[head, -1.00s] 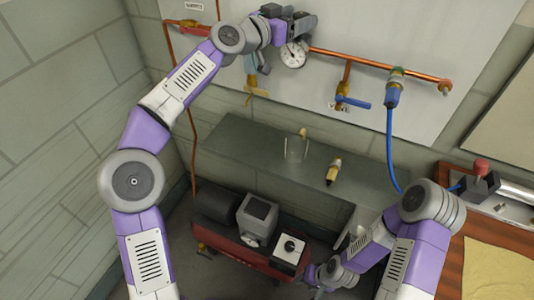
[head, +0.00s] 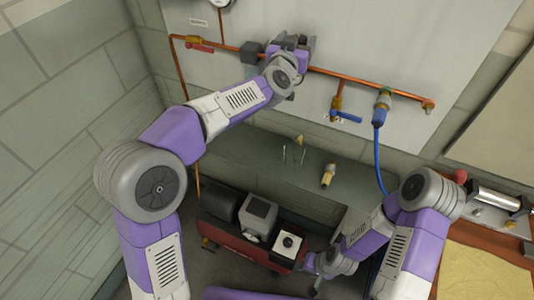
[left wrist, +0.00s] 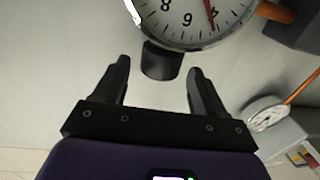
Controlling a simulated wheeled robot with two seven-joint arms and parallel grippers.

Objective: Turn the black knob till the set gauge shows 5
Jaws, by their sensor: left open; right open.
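The black knob (left wrist: 162,62) shows in the left wrist view, directly below the rim of a round white gauge (left wrist: 195,18). The gauge is cut off by the top edge; 8 and 9 are readable, and its red needle lies just past the 9. My left gripper (left wrist: 159,66) is open, with one fingertip on each side of the knob in the picture; clear gaps show and no contact is seen. In the head view my left gripper (head: 291,45) is at the copper pipe and hides the knob and that gauge. My right gripper (head: 317,272) is low, near the compressor, its fingers hard to make out.
A copper pipe (head: 350,80) runs along the white panel, with a blue-handled valve (head: 346,116) and blue hose (head: 380,150). A red-handled valve (head: 200,44) is at left. Another gauge (head: 218,3) is above. A shelf (head: 250,160) and red compressor (head: 230,238) lie below.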

